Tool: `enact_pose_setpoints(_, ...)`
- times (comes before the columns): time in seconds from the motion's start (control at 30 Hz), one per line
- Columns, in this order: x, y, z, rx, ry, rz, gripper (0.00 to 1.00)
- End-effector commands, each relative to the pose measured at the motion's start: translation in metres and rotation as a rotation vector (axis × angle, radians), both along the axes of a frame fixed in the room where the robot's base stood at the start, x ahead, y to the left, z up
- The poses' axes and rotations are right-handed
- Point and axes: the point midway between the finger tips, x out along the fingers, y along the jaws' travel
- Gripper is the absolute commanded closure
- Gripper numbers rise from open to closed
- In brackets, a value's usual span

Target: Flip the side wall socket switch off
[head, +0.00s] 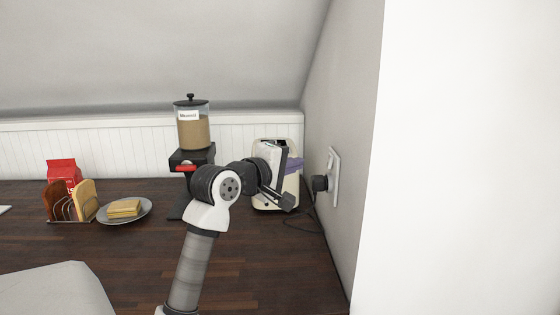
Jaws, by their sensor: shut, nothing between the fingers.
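The side wall socket (335,177) is a white plate on the grey side wall at the right. A black plug (320,183) sits in it, with a dark cable running down to the counter. The switch itself is too small to make out, so I cannot tell its position. My gripper (290,201) is shut and empty. In the picture it is just left of the plug, in front of the toaster, and appears apart from the socket. The cream toaster (293,190) stands behind my gripper, partly hidden by my arm.
A muesli dispenser (194,130) stands behind my arm. Left of it are a plate (104,219) with bread slices, a toast rack (62,221) and a red packet (64,172). The dark wooden counter (260,270) is clear at the front right. A white wall edge rises at the right.

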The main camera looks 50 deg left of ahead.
Motion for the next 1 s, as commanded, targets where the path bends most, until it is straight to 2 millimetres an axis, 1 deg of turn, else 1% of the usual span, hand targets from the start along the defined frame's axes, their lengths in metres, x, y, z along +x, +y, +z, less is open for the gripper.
enact_pose_setpoints(0.03,0.012,0.0,0.002,-0.004,0.001,-0.004,1.0)
enact_pose_setpoints(0.1,0.025,0.001,0.001,-0.002,0.001,-0.003,1.0)
enact_pose_setpoints(0.2,0.037,-0.01,-0.003,-0.001,0.0,-0.004,1.0)
enact_pose_setpoints(0.33,0.047,-0.019,-0.006,0.0,-0.001,-0.002,1.0)
enact_pose_setpoints(0.5,0.052,-0.024,-0.009,0.0,0.0,-0.001,1.0)
enact_pose_setpoints(0.83,0.053,-0.024,-0.01,-0.001,-0.001,0.0,1.0)
enact_pose_setpoints(1.0,0.055,-0.026,-0.017,-0.029,-0.037,0.001,1.0)
